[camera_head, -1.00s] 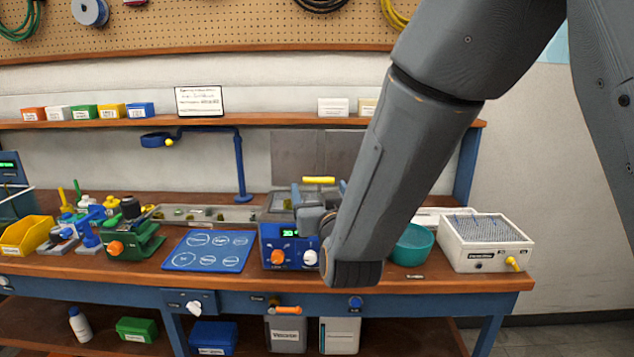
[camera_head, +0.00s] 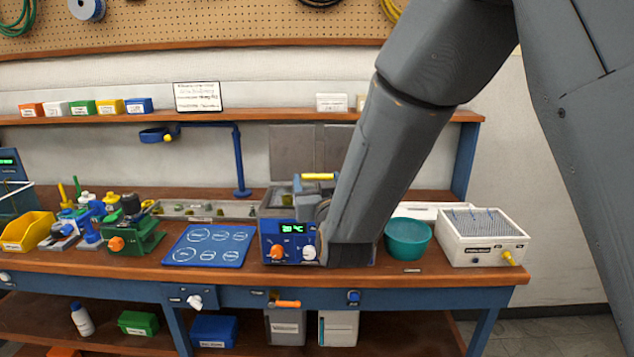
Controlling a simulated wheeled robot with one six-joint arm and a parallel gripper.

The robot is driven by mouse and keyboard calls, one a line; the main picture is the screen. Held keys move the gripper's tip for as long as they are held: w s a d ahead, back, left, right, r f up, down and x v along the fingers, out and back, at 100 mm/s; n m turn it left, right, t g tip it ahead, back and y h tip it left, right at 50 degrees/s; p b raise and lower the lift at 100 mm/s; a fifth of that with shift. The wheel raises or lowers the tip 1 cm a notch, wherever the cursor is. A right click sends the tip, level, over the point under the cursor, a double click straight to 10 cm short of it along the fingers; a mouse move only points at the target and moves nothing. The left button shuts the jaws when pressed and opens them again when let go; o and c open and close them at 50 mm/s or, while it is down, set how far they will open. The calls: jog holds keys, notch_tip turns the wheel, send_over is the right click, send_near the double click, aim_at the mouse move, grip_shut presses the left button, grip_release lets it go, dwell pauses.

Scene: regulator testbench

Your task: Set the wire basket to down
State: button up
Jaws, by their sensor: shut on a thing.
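The wire basket sits at the blue water bath (camera_head: 268,240), whose lit display shows on its front. Its yellow handle bar (camera_head: 318,177) stands above the bath's top. The basket's wire body is mostly hidden behind my arm and the bath's front. My gripper (camera_head: 305,200) is at the top of the bath, just below and in front of the yellow bar, shut on the basket's handle part. My wrist and forearm cover the right side of the bath, and the exact contact of the fingers is hidden.
A teal bowl (camera_head: 408,240) and a white box with a wire-like top (camera_head: 482,238) stand right of my forearm. A blue mat with circles (camera_head: 209,246) lies left of the bath. A green device with an orange knob (camera_head: 133,236) stands further left.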

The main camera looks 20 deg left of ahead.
notch_tip(320, 180, down, 7)
jog(key=b, duration=0.5)
jog(key=shift+s+a, duration=0.2)
jog(key=shift+s, duration=0.05)
jog(key=shift+f, duration=0.1)
jog(key=o, duration=1.1)
jog(key=shift+o, duration=0.9)
jog(key=shift+s+a, duration=0.1)
jog(key=shift+a, duration=0.1)
jog(key=shift+w+d, duration=0.2)
jog(key=shift+d, duration=0.1)
jog(key=b+v, duration=0.2)
jog(key=v, duration=0.5)
jog(key=shift+s, duration=0.35)
jog(key=shift+d, duration=0.15)
